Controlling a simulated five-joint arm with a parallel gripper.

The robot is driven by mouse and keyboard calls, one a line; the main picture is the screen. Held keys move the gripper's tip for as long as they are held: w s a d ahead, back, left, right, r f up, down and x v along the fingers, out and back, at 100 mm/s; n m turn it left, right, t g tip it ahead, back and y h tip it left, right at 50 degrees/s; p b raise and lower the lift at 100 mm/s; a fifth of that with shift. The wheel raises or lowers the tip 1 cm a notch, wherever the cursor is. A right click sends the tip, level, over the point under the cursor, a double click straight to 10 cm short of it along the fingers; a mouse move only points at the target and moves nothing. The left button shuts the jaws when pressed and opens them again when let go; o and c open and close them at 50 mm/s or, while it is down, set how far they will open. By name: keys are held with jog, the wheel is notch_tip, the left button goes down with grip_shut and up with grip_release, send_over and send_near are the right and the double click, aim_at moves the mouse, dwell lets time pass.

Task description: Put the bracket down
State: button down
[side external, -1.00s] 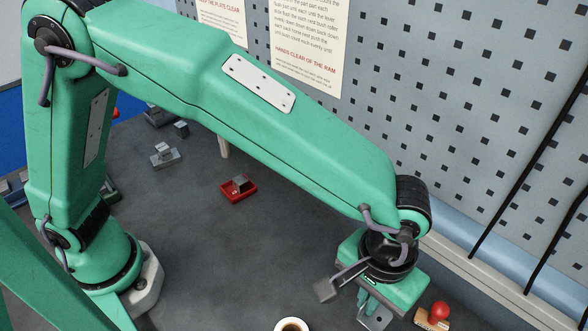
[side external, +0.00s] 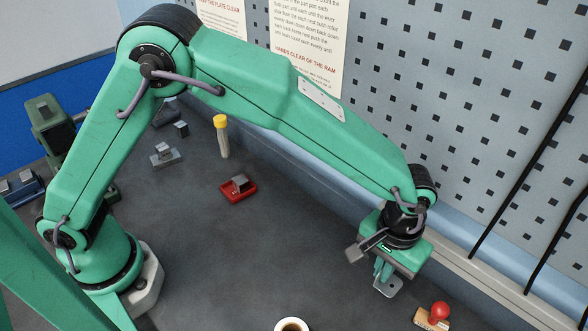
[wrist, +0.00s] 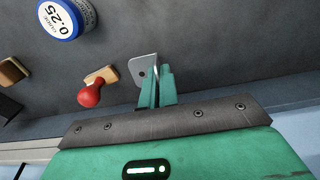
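The bracket (side external: 388,288) is a grey metal plate with a hole. It hangs below my gripper (side external: 381,270) at the right of the side view, above the bench by a gap I cannot measure. In the wrist view the bracket (wrist: 145,69) sticks out beyond the two green fingertips of my gripper (wrist: 156,88). The fingers are close together with the bracket's edge between them. The part of the bracket inside the grip is hidden.
A wooden stamp with a red knob (side external: 439,311) stands to the right of my gripper. A red tray (side external: 238,195) holds a grey piece. A yellow-capped tube (side external: 222,136) stands behind it. A cup (side external: 292,327) is at the front. A blue-rimmed "0.25" roll (wrist: 65,18) shows.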

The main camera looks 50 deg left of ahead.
jog(key=shift+w+a+f, duration=0.25)
jog(key=shift+w+f, duration=0.3)
jog(key=shift+w, duration=0.35)
jog(key=shift+f, duration=2)
jog(key=shift+f, duration=0.1)
jog(key=c, duration=1.7)
grip_release()
notch_tip(320, 180, up, 12)
jog(key=shift+r, duration=0.15)
